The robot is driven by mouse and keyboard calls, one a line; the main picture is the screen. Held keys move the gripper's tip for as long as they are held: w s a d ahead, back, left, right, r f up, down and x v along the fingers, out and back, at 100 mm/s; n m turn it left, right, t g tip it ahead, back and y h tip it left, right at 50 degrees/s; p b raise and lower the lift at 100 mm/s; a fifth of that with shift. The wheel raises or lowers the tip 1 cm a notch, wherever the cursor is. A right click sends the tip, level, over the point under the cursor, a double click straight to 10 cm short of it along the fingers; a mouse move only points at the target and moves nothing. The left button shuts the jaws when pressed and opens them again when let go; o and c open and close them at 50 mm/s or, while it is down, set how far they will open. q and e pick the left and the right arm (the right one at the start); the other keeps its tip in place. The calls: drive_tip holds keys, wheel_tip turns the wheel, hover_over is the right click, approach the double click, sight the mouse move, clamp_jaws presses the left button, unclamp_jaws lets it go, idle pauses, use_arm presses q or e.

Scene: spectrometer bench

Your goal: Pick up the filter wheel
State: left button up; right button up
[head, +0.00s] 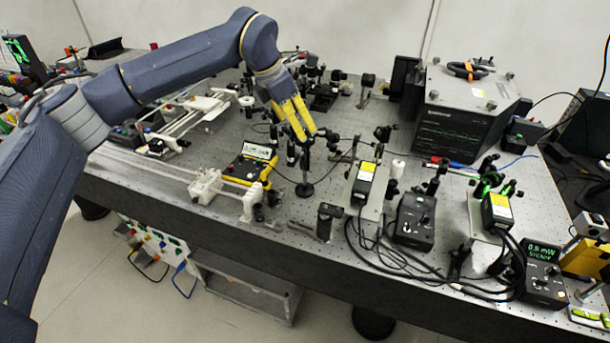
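My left gripper (307,136) reaches in from the upper left with its yellow fingers pointing down over the middle of the bench. The fingertips are close together, and I cannot tell whether they are open or shut on something. Just below them a dark post stands on a round black base (305,190). A small dark part (332,136) shows right beside the fingertips. I cannot tell for certain which part is the filter wheel; the fingers may hide some of it. My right gripper is not in view.
A yellow-cased meter (250,165) lies left of the post. A black-and-yellow labelled box (365,182) stands to the right. A large black instrument (462,110) is at the back right. Loose cables (385,255) crowd the front edge. Bare perforated bench (335,180) shows near the post.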

sight(305, 141)
use_arm(q)
drive_tip(key=shift+x, duration=3.45)
drive_tip(key=shift+s, duration=0.15)
drive_tip(key=shift+c, duration=0.5)
clamp_jaws()
drive_tip(key=shift+r, duration=0.15)
